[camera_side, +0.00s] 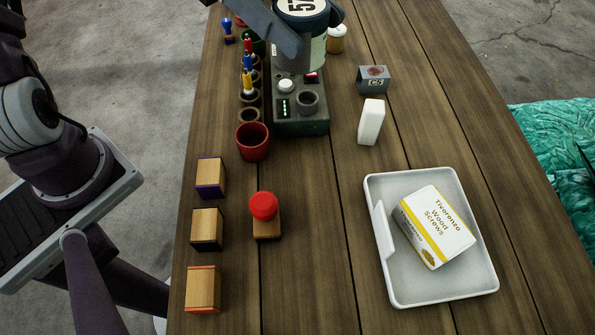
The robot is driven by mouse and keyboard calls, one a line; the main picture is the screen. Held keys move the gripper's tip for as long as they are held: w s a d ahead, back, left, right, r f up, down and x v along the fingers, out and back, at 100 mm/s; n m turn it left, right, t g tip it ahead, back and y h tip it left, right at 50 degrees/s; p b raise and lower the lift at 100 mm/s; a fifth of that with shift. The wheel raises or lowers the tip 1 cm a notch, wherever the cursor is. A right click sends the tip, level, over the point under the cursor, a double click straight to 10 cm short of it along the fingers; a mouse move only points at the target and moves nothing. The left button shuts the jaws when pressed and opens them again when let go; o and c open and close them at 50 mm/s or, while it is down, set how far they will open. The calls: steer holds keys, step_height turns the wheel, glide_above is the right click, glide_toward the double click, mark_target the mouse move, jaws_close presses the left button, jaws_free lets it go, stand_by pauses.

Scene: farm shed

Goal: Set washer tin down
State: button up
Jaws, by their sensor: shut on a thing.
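The washer tin (318,50) is a round tin with a dark teal lid and a white label with black digits, partly cut off by the top edge of the side view. My gripper (316,28) is shut on it, with a grey finger on either side. The tin appears over the far end of a dark device and hides part of it. I cannot tell whether its base touches anything.
The dark device (308,127) has a button and a round socket. Pens in holders (247,82), a red cup (252,142), a white block (371,122), a grey C5 holder (373,80) and a yellowish jar (337,40) stand around it. A white tray (393,289) holds a screw box (436,227). Wooden blocks (206,228) and a red-topped stamp (264,207) stand nearer. The wooden table (320,275) is bare at front centre.

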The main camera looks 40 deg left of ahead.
steer(key=r, duration=0.1)
steer(key=s+r, duration=0.1)
steer(key=r, duration=0.1)
steer(key=s+d+r, duration=0.1)
steer(key=r, duration=0.1)
steer(key=shift+r, duration=0.1)
step_height(320, 180, down, 29)
steer(key=shift+d+f, duration=0.1)
steer(key=shift+f, duration=0.05)
steer(key=o, duration=1.5)
steer(key=shift+c, duration=0.2)
steer(key=v, duration=0.7)
steer(key=shift+w+a, duration=0.1)
steer(key=shift+a, duration=0.15)
